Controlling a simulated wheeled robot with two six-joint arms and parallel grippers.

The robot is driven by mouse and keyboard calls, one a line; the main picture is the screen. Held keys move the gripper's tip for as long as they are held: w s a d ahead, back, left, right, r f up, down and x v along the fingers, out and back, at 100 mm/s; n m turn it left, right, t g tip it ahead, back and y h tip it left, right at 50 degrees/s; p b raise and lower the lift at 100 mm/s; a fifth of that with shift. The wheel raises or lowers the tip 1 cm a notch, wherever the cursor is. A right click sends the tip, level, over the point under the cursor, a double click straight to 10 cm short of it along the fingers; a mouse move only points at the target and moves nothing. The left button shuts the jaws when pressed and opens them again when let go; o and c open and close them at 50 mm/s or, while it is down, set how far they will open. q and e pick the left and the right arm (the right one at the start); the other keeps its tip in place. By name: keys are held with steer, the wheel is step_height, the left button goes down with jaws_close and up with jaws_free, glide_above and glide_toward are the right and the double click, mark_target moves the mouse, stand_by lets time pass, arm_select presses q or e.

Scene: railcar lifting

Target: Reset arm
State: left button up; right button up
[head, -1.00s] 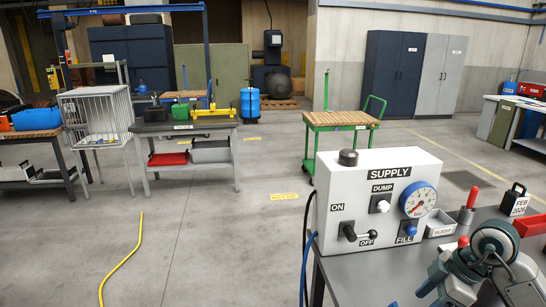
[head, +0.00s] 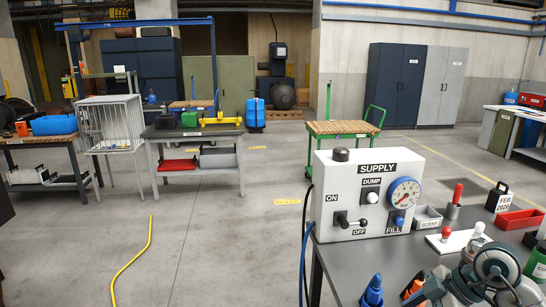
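Part of my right arm (head: 490,275) shows at the lower right, over the near part of the grey bench (head: 345,262). I cannot make out its gripper's fingertips. My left gripper is not in view. The white SUPPLY box (head: 340,190) stands on the bench. It carries a pressure gauge (head: 404,193), a DUMP knob, a blue FILL knob (head: 399,221) and an ON/OFF lever (head: 352,220) whose handle points right, near OFF.
On the bench are a SCRAP tray (head: 427,218), a red-handled tool (head: 455,200), a black FEB 2026 tag (head: 499,196), a red tray (head: 521,219) and a blue object (head: 372,291). A yellow hose (head: 133,265) lies on open floor at left. A green cart (head: 341,129) stands behind.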

steer(key=a+r+n+t+y, duration=0.4)
steer(key=a+y, duration=0.4)
steer(key=a, duration=0.4)
step_height(320, 180, up, 8)
steer(key=d+m+t+y, duration=0.15)
steer(key=m+t, duration=0.35)
steer(key=t, duration=0.5)
steer(key=s+d+f+m+h, duration=0.3)
steer(key=d+f+m+h, duration=0.9)
steer(key=f+m+h, duration=0.6)
steer(key=s+a+f+n+g+y, duration=0.1)
steer(key=s+a+f+n+g, duration=0.2)
steer(key=s+f+g, duration=0.55)
steer(key=s+a+f+n+g+y, duration=0.15)
steer(key=s+a+f+g, duration=0.35)
steer(key=s, duration=0.6)
steer(key=d+f+h, duration=0.1)
steer(key=d+f, duration=0.1)
steer(key=f, duration=1.4)
steer(key=d+f, duration=0.3)
steer(key=f, duration=1.3)
steer(key=s+d+f+g, duration=0.1)
steer(key=s+f, duration=1.6)
steer(key=f, duration=0.1)
steer(key=shift+s+g, duration=0.2)
steer(key=shift+g, duration=0.15)
